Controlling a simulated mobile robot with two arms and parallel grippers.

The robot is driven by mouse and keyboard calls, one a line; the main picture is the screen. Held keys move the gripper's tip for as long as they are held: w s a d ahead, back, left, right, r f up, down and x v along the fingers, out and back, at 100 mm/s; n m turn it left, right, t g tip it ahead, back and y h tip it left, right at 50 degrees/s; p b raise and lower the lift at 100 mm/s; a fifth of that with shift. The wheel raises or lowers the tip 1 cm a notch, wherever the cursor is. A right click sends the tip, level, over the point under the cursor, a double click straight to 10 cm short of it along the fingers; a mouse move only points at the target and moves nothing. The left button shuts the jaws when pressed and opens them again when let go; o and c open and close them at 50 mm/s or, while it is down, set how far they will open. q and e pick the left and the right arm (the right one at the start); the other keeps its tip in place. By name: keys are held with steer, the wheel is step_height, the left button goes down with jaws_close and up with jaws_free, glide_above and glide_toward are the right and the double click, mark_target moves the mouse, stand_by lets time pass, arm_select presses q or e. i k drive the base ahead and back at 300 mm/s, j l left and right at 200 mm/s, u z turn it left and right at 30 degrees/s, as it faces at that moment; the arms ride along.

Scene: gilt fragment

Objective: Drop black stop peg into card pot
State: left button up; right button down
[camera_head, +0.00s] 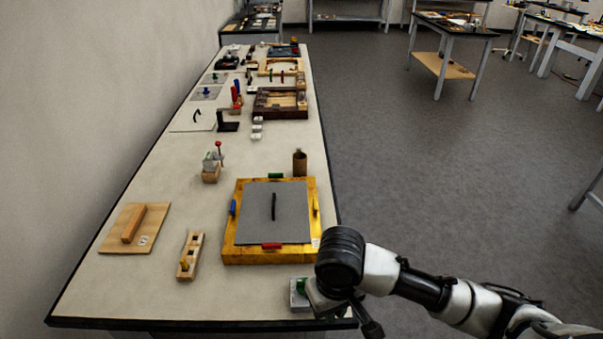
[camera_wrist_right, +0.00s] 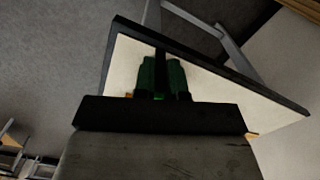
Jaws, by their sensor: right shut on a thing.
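My right gripper (camera_wrist_right: 162,80) has green fingers and is shut on a slim black piece (camera_wrist_right: 160,56), which looks like the black stop peg. The piece sticks out past the fingertips, over the pale table top. In the head view the right gripper (camera_head: 302,287) is by the table's near right corner, partly hidden by my wrist; the peg cannot be made out there. The card pot (camera_head: 299,163) is a brown upright cylinder behind the yellow frame, well beyond the gripper. My left gripper is not in view.
A yellow frame (camera_head: 228,242) with a grey panel (camera_head: 255,215), a black bar (camera_head: 274,206) and coloured pieces lies between gripper and pot. A wooden peg block (camera_head: 187,264) and a board (camera_head: 118,240) lie left. Several items crowd the far end.

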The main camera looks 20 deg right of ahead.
mark_target(300, 173)
steer(key=l+u, duration=0.3)
steer(key=l, duration=0.3)
steer(key=l+u, duration=0.3)
steer(key=l, duration=0.3)
steer(key=k+l+u, duration=0.1)
steer(key=l+u, duration=0.2)
steer(key=l, duration=0.3)
